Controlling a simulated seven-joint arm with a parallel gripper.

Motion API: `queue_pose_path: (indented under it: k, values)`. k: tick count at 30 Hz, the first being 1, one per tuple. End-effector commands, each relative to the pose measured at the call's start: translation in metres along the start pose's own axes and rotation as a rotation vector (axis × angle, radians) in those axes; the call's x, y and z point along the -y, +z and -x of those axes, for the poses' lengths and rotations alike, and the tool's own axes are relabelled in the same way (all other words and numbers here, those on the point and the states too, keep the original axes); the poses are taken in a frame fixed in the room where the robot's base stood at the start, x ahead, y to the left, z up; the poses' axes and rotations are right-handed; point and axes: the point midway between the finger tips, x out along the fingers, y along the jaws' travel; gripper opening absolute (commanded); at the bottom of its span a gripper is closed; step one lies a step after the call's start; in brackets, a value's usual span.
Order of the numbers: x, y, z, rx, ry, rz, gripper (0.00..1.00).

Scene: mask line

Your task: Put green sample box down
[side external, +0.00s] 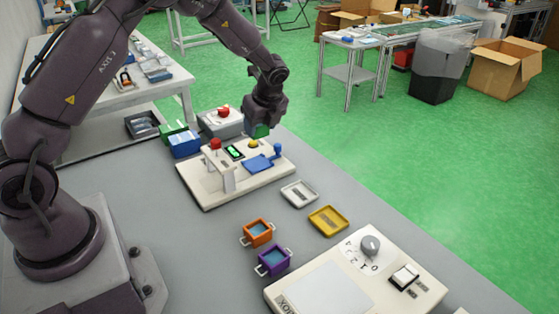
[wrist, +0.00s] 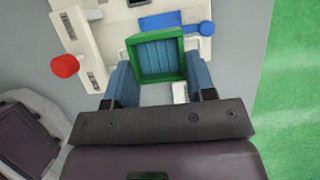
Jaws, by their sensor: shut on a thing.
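My gripper (side external: 262,124) is shut on the green sample box (side external: 261,131), near the far right end of the white station (side external: 205,197). In the wrist view the box (wrist: 131,58) is open-topped with a green rim and a blue-grey inside. My gripper's blue-grey fingers (wrist: 160,80) hold it from both sides. It hides part of the station below. Whether its underside touches anything cannot be told.
White (side external: 299,193) and yellow (side external: 328,220) trays, orange (side external: 258,233) and purple (side external: 273,261) boxes lie nearer.

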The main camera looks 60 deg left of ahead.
Motion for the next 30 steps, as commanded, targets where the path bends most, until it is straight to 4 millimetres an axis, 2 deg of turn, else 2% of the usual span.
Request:
queue_pose_path:
  k: [5,8,12,15,18,21,24,27,30]
  values:
    - [0.012,-0.038,0.034,-0.003,-0.052,-0.089,0.23]
    - [0.010,-0.078,0.056,-0.010,-0.077,-0.167,0.23]
    - [-0.013,-0.139,0.085,-0.022,-0.089,-0.229,0.23]
    - [-0.039,-0.173,0.099,-0.025,-0.081,-0.233,0.23]
    - [-0.064,-0.196,0.107,-0.023,-0.065,-0.208,0.23]
    - [-0.087,-0.206,0.108,-0.016,-0.039,-0.154,0.23]
    - [-0.099,-0.203,0.103,-0.006,-0.008,-0.079,0.23]
    - [-0.103,-0.203,0.100,0.000,0.005,-0.024,0.23]
    - [-0.095,-0.205,0.097,0.001,0.006,0.006,0.23]
